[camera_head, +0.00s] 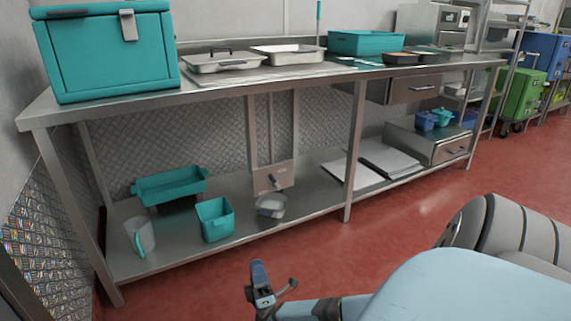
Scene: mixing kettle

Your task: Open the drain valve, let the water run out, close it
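My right gripper (275,275) is at the bottom middle of the head view, on the end of my light blue arm coming in from the right. Its two fingers stand apart, with nothing visible between them. It is in front of the steel table, over the red floor. No mixing kettle, drain valve or running water can be made out in this view. My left gripper is not in view.
A long steel table (225,98) with a lower shelf crosses the view. A teal box (105,60) and trays (222,63) stand on top; teal tubs (215,220) and a jug (140,236) stand below. Bins (522,95) stand far right.

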